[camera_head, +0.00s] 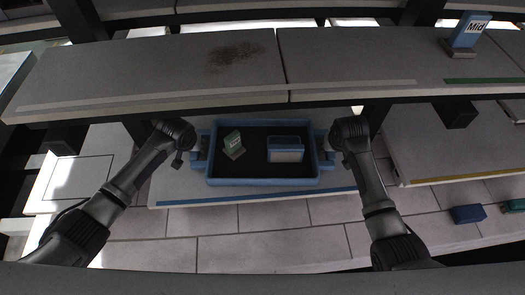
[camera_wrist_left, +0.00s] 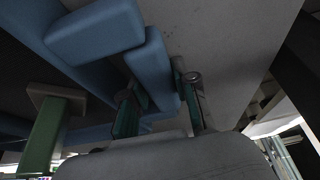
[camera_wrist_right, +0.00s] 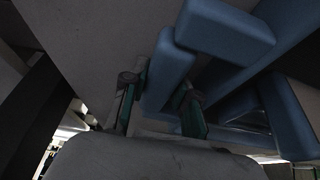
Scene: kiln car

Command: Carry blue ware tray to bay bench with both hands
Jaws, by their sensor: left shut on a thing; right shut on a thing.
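The blue ware tray (camera_head: 262,182) has a dark floor and a handle at each end. It is at the middle of the head view, over a light shelf with a blue front strip (camera_head: 190,201); I cannot tell if it touches the shelf. A green tag block (camera_head: 233,145) and a blue-and-grey box (camera_head: 285,151) stand in it. My left gripper (camera_head: 191,160) is shut on the tray's left handle (camera_wrist_left: 150,75). My right gripper (camera_head: 334,158) is shut on the tray's right handle (camera_wrist_right: 168,75). The wrist views show the fingers around the handle bars.
A higher grey shelf (camera_head: 170,75) runs across behind the tray, with a dark stain and a blue "Mid" sign (camera_head: 468,32) at its right. A shelf with a yellow strip (camera_head: 440,150) is at right. A small blue block (camera_head: 468,214) and a green block (camera_head: 513,205) lie at lower right.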

